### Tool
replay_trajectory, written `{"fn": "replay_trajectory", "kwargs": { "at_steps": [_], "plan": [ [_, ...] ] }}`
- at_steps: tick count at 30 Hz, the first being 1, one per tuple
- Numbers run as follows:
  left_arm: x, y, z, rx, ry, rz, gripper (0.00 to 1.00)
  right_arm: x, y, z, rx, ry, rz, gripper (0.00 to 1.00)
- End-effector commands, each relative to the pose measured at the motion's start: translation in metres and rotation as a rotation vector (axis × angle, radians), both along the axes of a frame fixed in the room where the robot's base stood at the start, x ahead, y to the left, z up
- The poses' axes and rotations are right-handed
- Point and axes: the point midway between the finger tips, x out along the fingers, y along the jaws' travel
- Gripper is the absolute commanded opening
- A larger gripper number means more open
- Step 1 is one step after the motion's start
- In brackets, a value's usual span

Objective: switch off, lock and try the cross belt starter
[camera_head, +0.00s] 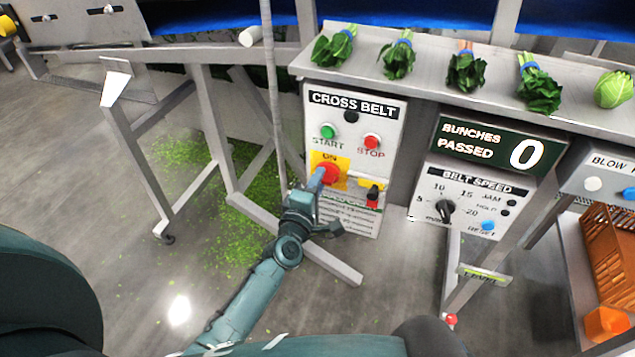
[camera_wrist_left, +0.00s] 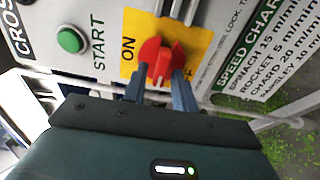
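The cross belt starter (camera_head: 392,110) is a pale panel with a green START button (camera_head: 328,131), a red STOP button (camera_head: 372,141) and a red rotary switch (camera_head: 329,173) on a yellow plate. In the left wrist view the red switch (camera_wrist_left: 160,60) has its handle pointing roughly between the fingers, with ON printed to its left. My left gripper (camera_head: 318,184) is at the switch; its fingers (camera_wrist_left: 160,90) stand apart on either side of the handle, with visible gaps. A small black, yellow and red item, perhaps the lock (camera_head: 373,192), is right of the switch. My right gripper is out of view.
The bunches-passed display (camera_head: 500,145) and belt speed panel (camera_head: 465,200) stand to the right. Several greens bunches (camera_head: 465,70) lie on the grey ledge above. Metal frame legs (camera_head: 215,125) stand left of the starter, over scattered green scraps (camera_head: 245,225). An orange crate (camera_head: 608,260) is far right.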

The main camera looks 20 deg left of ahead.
Motion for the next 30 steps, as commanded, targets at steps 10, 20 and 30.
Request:
{"fn": "replay_trajectory", "kwargs": {
  "at_steps": [10,20,30],
  "plan": [
    [-0.002,0.000,0.000,0.003,-0.001,0.001,0.33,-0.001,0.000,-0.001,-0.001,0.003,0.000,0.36],
    [-0.059,0.003,-0.001,0.002,0.002,0.000,0.33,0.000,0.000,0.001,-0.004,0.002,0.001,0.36],
    [-0.121,0.004,-0.001,0.003,0.002,-0.001,0.33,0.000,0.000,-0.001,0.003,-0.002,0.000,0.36]
  ]
}}
